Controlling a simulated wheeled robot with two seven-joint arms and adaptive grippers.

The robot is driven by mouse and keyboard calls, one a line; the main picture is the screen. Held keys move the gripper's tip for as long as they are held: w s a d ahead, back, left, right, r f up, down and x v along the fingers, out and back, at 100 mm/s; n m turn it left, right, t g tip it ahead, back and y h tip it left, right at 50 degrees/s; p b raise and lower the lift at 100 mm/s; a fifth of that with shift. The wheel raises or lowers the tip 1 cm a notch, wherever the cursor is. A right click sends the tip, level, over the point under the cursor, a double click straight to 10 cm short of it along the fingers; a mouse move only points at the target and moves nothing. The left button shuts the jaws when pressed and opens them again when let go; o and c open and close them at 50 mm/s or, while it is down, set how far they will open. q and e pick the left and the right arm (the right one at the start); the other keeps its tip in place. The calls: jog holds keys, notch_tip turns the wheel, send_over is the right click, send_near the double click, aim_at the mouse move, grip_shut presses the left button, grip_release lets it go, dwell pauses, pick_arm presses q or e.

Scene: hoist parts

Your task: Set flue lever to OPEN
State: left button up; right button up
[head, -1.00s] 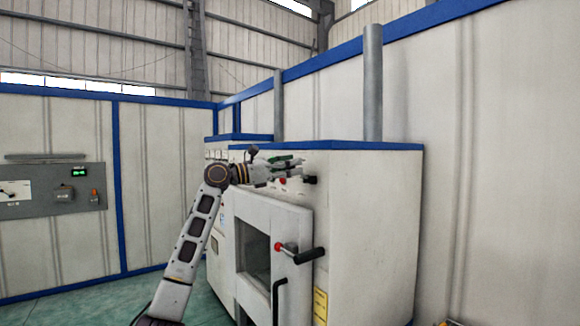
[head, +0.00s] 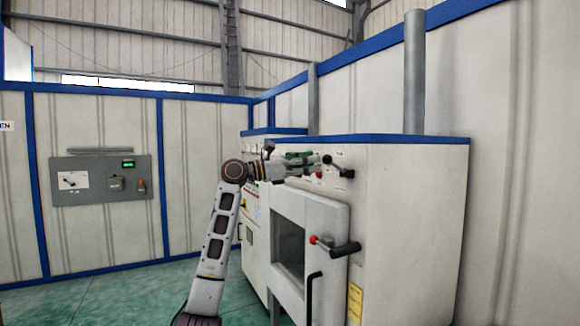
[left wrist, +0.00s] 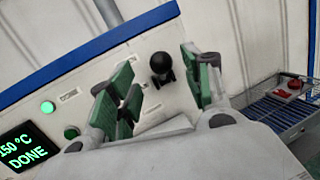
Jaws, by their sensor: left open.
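A black ball-ended lever (head: 327,159), which looks like the flue lever, stands out from the upper front of the white oven cabinet (head: 415,215). In the left wrist view the black ball (left wrist: 160,63) shows against the white panel, beyond and between the finger pads. My left gripper (head: 312,161) is open beside the lever, its green-padded fingers pointing right toward it. Any touch with the ball cannot be told, and no lever marking is readable. My right gripper is out of view.
A red knob (head: 320,174) and a black handle (head: 347,173) sit just below the lever. The oven door has a red-balled black handle (head: 345,247). A lit display (left wrist: 22,148) reads 150 °C DONE. A blue trolley (left wrist: 285,112) stands at right. Green floor is clear at left.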

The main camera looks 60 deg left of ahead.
pick_arm(q)
jog(key=shift+v, duration=2.95)
